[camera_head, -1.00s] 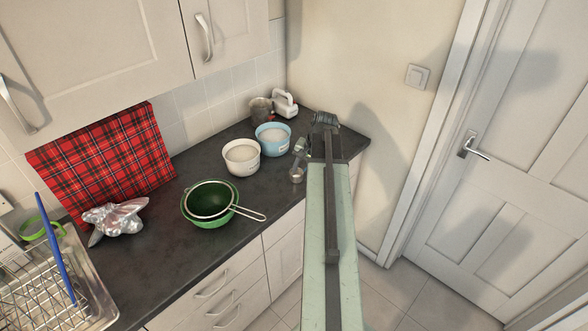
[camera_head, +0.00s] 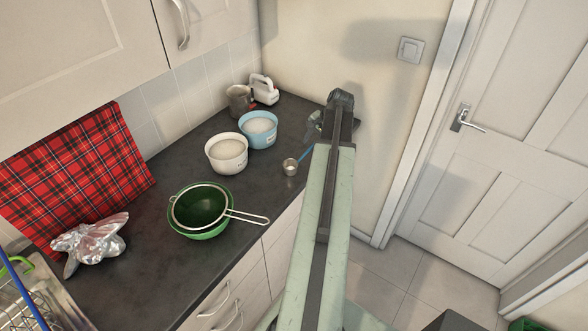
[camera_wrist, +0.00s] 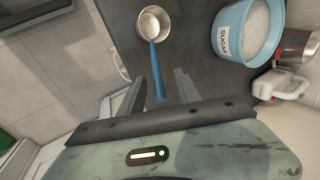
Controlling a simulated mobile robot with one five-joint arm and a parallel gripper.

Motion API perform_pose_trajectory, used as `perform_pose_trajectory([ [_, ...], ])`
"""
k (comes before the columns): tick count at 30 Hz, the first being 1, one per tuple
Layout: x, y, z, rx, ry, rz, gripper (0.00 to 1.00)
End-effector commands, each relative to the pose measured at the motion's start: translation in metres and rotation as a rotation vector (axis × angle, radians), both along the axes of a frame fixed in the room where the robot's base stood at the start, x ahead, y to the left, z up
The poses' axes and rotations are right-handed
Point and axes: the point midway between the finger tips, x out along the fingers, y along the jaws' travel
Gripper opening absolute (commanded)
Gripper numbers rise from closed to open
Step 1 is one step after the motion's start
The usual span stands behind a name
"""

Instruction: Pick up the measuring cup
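The measuring cup (camera_head: 290,167) is a small metal cup with a long blue handle. It lies on the dark counter near its front edge, right of the sugar bowls. In the wrist view the cup (camera_wrist: 153,23) is at the top, its handle pointing toward me. My gripper (camera_wrist: 161,76) is open, and the blue handle shows between its fingers. I cannot tell whether the fingers are at the handle's height or above it. In the head view my gripper (camera_head: 314,127) is partly hidden by my arm, close to the handle's far end.
A blue sugar bowl (camera_head: 258,130) and a white bowl (camera_head: 226,153) stand left of the cup. A grey mug (camera_head: 239,101) and a white appliance (camera_head: 264,90) are in the back corner. A green bowl (camera_head: 203,231) with a sieve is nearer. The wall is close on the right.

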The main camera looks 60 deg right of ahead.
Motion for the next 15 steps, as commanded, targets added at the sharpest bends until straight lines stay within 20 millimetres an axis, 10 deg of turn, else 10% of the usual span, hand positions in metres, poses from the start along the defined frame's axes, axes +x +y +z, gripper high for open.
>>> perform_pose_trajectory([
  [15,0.015,-0.005,-0.056,0.0,0.001,-0.011,0.4],
])
